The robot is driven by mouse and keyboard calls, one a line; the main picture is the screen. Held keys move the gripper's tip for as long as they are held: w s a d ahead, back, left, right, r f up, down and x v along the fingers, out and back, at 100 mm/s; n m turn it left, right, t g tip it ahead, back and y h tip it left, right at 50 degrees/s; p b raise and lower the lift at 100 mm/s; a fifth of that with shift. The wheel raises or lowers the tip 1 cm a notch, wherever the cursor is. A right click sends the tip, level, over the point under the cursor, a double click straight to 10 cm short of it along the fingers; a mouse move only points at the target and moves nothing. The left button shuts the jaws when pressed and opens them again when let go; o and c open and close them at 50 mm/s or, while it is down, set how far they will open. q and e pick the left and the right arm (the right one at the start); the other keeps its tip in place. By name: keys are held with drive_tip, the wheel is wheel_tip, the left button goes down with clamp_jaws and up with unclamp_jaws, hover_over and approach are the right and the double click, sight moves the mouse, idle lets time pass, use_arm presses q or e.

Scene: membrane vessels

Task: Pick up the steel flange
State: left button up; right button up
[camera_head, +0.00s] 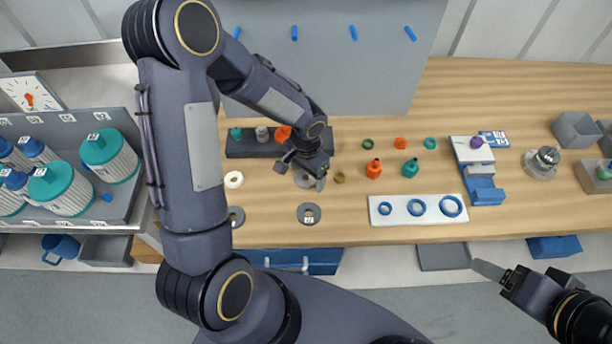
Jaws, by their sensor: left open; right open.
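Several flat grey rings that look like steel flanges lie on the wooden table: one (309,214) at the front middle with a small tag, one (237,216) partly behind my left arm, and one (303,180) under my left gripper. My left gripper (301,176) is open, points down, and is over that last ring, hiding part of it. Whether it touches the ring cannot be told. My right gripper (490,271) is open and empty, off the table's front edge at the lower right.
A white ring (234,180) lies left of my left gripper. A dark rack (240,147) with fittings stands behind it. Orange (374,169) and green (410,168) fittings and a white tray with blue rings (456,222) stand to the right. Teal-lidded vessels (108,157) are at left.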

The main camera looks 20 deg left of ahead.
use_arm(q)
drive_tip(key=c, duration=1.2)
drive_tip(key=shift+r, duration=0.15)
drive_tip(key=shift+c, duration=0.2)
